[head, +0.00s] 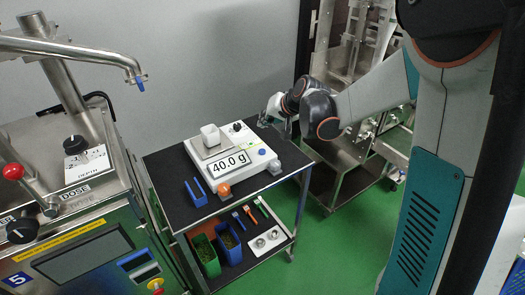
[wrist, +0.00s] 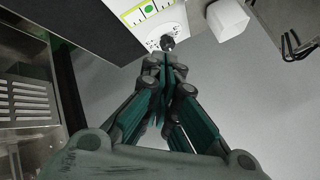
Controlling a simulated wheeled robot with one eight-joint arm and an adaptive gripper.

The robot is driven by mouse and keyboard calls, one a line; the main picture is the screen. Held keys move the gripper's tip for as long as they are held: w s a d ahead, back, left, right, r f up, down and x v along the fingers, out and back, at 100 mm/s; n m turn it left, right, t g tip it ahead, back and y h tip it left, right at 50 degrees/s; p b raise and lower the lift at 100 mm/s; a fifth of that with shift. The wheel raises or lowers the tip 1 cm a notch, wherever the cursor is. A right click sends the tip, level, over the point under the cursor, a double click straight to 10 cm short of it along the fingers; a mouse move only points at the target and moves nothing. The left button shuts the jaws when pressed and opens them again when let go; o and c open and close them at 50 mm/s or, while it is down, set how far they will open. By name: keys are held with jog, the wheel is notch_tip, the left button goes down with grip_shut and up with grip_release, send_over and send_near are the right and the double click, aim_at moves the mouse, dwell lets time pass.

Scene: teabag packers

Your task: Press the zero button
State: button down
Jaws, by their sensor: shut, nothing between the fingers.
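A white scale (head: 228,165) stands on the cart and its display (head: 229,163) reads 40.0 g. A white block (head: 210,135) sits on its pan. My gripper (head: 266,121) is shut and empty, at the scale's back right. In the wrist view, my gripper's fingertips (wrist: 166,62) are close below the black knob (wrist: 167,43) in the picture; contact cannot be told. The white block (wrist: 227,18) also shows there.
The cart's dark top (head: 175,205) holds a blue holder (head: 195,192) at the left. Green (head: 204,255) and blue (head: 228,243) bins stand on the lower shelf. A steel machine (head: 70,215) is at the left, another steel frame behind my arm.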

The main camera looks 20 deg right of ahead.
aim_at(265, 150)
jog(key=shift+f+b, duration=3.1)
jog(key=shift+f, duration=1.2)
jog(key=shift+f, duration=0.15)
jog(key=shift+f+b, duration=0.25)
jog(key=shift+b, duration=0.05)
jog(key=shift+f+b, duration=0.4)
jog(key=shift+f, duration=0.15)
jog(key=shift+r, duration=0.1)
jog(key=shift+r+p, duration=0.65)
jog(key=shift+r, duration=0.25)
jog(key=shift+r+p, duration=1.85)
jog(key=shift+r, duration=0.7)
